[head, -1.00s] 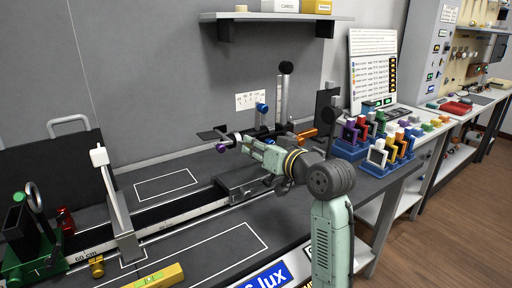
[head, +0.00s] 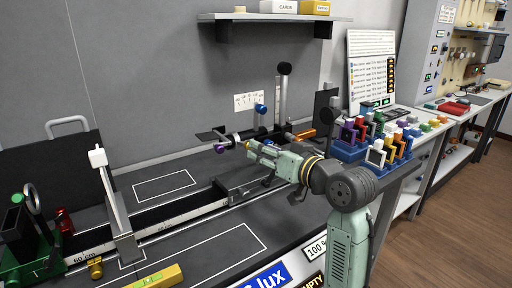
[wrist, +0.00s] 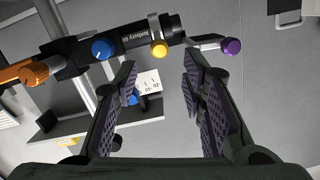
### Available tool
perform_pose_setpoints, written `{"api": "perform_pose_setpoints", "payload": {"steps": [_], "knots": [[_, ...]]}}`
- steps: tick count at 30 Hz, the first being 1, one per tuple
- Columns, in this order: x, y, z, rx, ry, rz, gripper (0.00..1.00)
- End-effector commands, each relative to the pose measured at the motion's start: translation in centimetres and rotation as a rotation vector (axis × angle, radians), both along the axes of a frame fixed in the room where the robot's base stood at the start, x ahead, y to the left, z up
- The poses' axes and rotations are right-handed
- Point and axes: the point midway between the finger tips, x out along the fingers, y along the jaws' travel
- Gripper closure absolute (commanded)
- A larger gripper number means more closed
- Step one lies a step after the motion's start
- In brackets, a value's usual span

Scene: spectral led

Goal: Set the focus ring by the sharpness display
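A dark tube on a bench post lies across the top of the wrist view (wrist: 205,22), with a blue knob (wrist: 102,49), a yellow knob (wrist: 159,49) and an orange end part (wrist: 35,74). A purple knob (wrist: 231,46) sits on a thin rod at its right end; it also shows in the head view (head: 220,148). My gripper (wrist: 160,75) is open and empty, its fingertips pointing at the tube close to the yellow knob, apparently apart from it. In the head view my gripper (head: 252,149) is beside the tube. I cannot tell which part is the focus ring. No sharpness reading is legible.
A numbered white card (head: 249,101) is on the grey wall. A rail (head: 170,231) runs along the bench with a white upright plate (head: 112,195). A blue rack (head: 349,150) of coloured holders stands right of my arm. A shelf (head: 270,18) hangs above.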

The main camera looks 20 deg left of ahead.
Motion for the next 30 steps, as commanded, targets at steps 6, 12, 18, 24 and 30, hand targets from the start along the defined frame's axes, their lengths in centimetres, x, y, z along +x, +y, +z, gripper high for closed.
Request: {"api": "perform_pose_setpoints", "payload": {"steps": [6,12,18,24,30], "knots": [[-2.6,-3.7,0.5,0.000,-0.003,-0.003,0.62],[-3.9,-5.5,0.8,-0.001,-0.001,0.000,0.62],[-4.2,-5.8,0.8,-0.001,0.001,0.000,0.62],[-4.0,-5.6,0.9,0.006,-0.006,-0.005,0.67],[-2.5,-4.2,3.4,0.138,-0.120,-0.108,0.80]]}}
